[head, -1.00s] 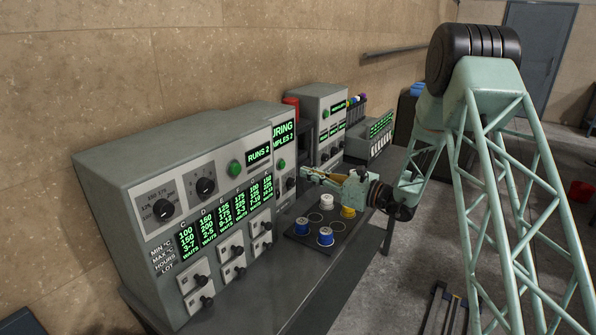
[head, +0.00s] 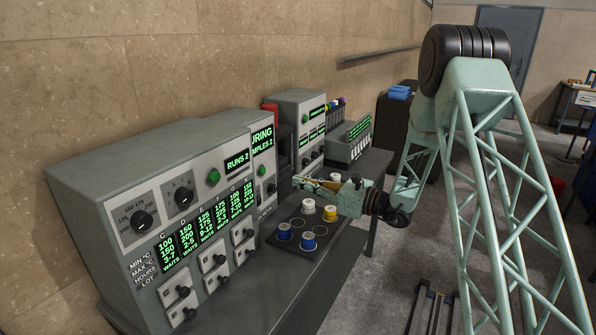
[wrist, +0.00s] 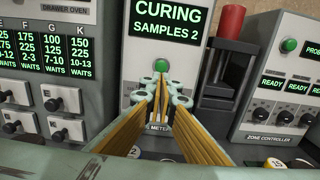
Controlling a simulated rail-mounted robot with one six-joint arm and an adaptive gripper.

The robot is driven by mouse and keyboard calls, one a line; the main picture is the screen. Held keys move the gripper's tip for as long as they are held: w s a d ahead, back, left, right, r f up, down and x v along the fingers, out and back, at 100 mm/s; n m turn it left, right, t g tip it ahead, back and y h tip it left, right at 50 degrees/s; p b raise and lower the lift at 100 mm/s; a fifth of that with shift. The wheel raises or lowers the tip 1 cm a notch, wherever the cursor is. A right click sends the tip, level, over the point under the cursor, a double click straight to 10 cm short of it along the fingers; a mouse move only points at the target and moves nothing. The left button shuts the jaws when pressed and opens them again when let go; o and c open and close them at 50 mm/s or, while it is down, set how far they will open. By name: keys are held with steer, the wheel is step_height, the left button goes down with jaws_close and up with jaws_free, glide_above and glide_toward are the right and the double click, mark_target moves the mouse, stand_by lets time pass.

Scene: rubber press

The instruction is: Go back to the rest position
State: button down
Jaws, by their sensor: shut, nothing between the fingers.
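My gripper (head: 299,181) shows in the head view, reaching left from my pale green arm toward the front of the curing unit (head: 262,145). Its fingers are closed together and empty. In the wrist view the fingertips (wrist: 161,94) meet below a green button (wrist: 161,65) on the panel reading "CURING SAMPLES 2". Whether they touch the panel cannot be told. The gripper is above the dark sample tray (head: 272,240), which holds white, yellow and blue spools.
The drawer oven (head: 120,170) with knobs and drawers stands at left. The zone controller (wrist: 285,80) stands to the right of a red-topped press (wrist: 230,50). A blue-topped dark cabinet (head: 395,125) stands farther back. Open floor lies right of the bench.

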steer(key=s+a+r+n+g, duration=0.3)
steer(key=s+r, duration=0.2)
steer(key=s, duration=0.3)
steer(key=s+a+r+n+g, duration=0.3)
steer(key=s+r+n, duration=0.1)
steer(key=s+r, duration=0.25)
steer(key=s+r+n+g+h, duration=0.2)
steer(key=s+n, duration=0.1)
steer(key=s, duration=0.6)
steer(key=s+r+n+g+h, duration=0.1)
steer(key=s+r+n, duration=0.2)
steer(key=s, duration=0.6)
steer(key=s+d+n+h, duration=0.3)
steer(key=s+d, duration=0.1)
steer(key=s, duration=0.5)
steer(key=s+d+n+h, duration=0.3)
steer(key=s+d, duration=0.1)
steer(key=s, duration=0.6)
steer(key=s+d+r+n+t+h, duration=0.1)
steer(key=s+d+n+t+h, duration=0.2)
steer(key=s+d, duration=0.9)
steer(key=d+n+h, duration=0.2)
steer(key=d+h, duration=0.1)
steer(key=d, duration=0.1)
steer(key=shift+s+r+t, duration=0.35)
steer(key=shift+r+t, duration=0.05)
steer(key=shift+d, duration=0.15)
